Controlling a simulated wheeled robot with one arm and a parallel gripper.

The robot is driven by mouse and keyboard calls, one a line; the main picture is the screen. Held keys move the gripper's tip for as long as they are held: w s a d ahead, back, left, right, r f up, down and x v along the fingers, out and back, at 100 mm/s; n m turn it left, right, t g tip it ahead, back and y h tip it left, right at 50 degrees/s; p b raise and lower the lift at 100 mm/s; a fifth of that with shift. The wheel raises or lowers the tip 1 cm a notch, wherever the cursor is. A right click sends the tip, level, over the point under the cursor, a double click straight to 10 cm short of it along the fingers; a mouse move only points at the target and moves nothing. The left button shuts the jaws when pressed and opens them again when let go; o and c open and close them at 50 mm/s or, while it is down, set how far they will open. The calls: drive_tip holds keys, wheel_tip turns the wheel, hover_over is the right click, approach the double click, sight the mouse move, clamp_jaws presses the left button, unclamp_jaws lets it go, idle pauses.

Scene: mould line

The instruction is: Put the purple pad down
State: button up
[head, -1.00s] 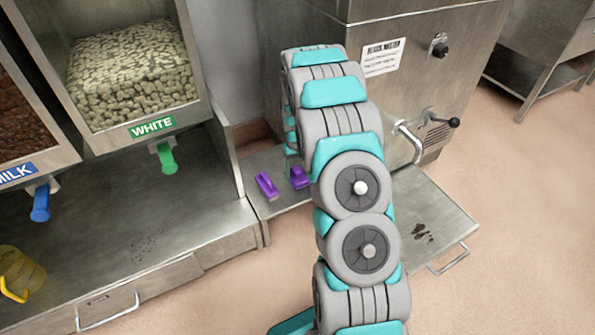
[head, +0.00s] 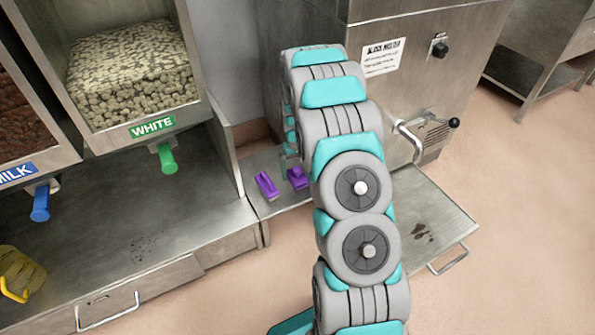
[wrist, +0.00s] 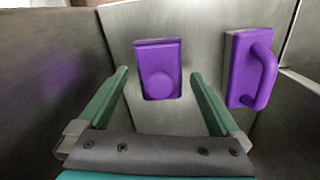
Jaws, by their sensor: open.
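The same pad shows in the head view (head: 298,179), just left of my arm. A second purple piece with a bar handle (wrist: 240,72) lies right of my gripper in the wrist view. In the head view, it is left of the knobbed pad (head: 266,186). My gripper is mostly hidden behind my arm in the head view.
The steel shelf (head: 262,208) sits between the dispenser's side panel (head: 228,160) and a steel machine (head: 405,95). The machine has a pipe spout and lever on its front. A stained tray with a handle (head: 440,225) lies right of my arm.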

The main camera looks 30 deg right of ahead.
sight(297, 170)
wheel_tip(297, 170, up, 12)
drive_tip(key=s+a+r, duration=0.6)
drive_tip(key=s+r, duration=0.2)
drive_tip(key=s+a+r, duration=0.2)
drive_tip(key=s+a, duration=0.1)
drive_tip(key=s, duration=0.8)
drive_tip(key=s+a+r+n+g, duration=0.1)
drive_tip(key=s+a, duration=0.3)
drive_tip(key=s, duration=0.7)
drive_tip(key=s+a+r+n, duration=0.1)
drive_tip(key=s+a+r, duration=0.3)
drive_tip(key=s, duration=0.7)
drive_tip(key=shift+a+g+p, duration=0.25)
drive_tip(key=shift+g+p, duration=0.05)
drive_tip(key=shift+g, duration=0.1)
drive_tip(key=shift+r, duration=0.15)
